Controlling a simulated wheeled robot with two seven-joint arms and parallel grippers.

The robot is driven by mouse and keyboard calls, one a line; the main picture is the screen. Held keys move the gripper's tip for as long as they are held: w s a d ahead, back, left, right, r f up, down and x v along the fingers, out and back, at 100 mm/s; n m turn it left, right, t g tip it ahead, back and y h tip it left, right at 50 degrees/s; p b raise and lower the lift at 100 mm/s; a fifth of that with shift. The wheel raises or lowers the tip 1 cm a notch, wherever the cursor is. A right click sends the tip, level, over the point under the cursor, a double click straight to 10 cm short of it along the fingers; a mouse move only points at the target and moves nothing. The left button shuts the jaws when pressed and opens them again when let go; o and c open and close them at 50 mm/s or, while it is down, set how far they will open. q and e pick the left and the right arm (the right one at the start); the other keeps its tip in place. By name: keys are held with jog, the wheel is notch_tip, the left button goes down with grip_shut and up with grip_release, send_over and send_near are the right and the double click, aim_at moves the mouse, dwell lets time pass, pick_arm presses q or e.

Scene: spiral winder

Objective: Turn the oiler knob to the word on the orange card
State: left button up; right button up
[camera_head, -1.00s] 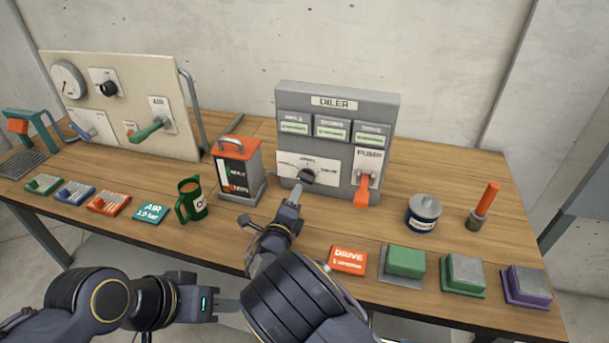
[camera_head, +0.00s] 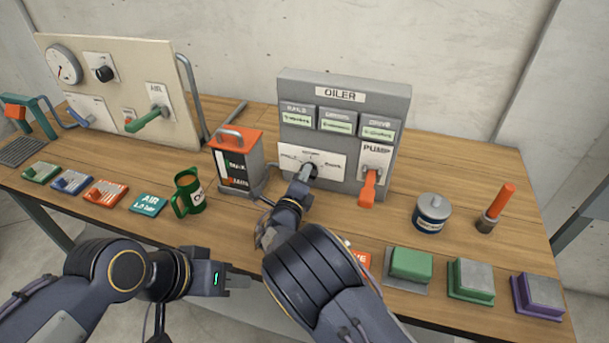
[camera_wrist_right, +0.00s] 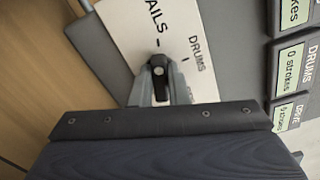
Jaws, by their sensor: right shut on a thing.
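The grey oiler box (camera_head: 345,92) stands at the back of the bench. Its white dial plate (camera_head: 331,160) carries a black knob (camera_head: 313,170). My right gripper (camera_head: 304,178) is at the dial, shut on the knob. In the right wrist view its fingers (camera_wrist_right: 157,88) sit on both sides of the knob (camera_wrist_right: 159,66). There the dial plate shows part of "RAILS" and "DRUMS"; a third word is mostly hidden. The orange card (camera_head: 363,261) is mostly covered by my right arm. My left gripper (camera_head: 237,282) is empty, in front of the bench; its opening is unclear.
An orange pump lever (camera_head: 368,188) hangs at the oiler's right. A red-topped canister (camera_head: 237,142) and green mug (camera_head: 188,193) stand left. A blue-labelled tin (camera_head: 431,214), an orange-handled tool (camera_head: 497,208) and several coloured blocks (camera_head: 411,263) are right.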

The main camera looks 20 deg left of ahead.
grip_shut()
jog(key=shift+f+m+b, duration=0.2)
jog(key=shift+m+b, duration=0.6)
jog(key=shift+b, duration=0.3)
jog(key=m+b, duration=0.7)
jog(key=b, duration=0.2)
jog(key=m+b, duration=0.4)
jog(key=b, duration=0.1)
jog(key=shift+d+m, duration=0.25)
jog(key=shift+m, duration=0.05)
jog(key=m+b, duration=0.4)
jog(key=b, duration=0.1)
jog(key=m+b, duration=0.4)
jog(key=b, duration=0.1)
jog(key=m+b, duration=0.4)
jog(key=b, duration=0.2)
jog(key=shift+d+f, duration=0.1)
jog(key=shift+d, duration=0.15)
jog(key=shift+m+b, duration=1.55)
jog(key=shift+m, duration=0.25)
jog(key=o, duration=0.8)
grip_release()
jog(key=shift+r, duration=0.25)
jog(key=shift+c, duration=0.2)
jog(key=shift+s, duration=0.1)
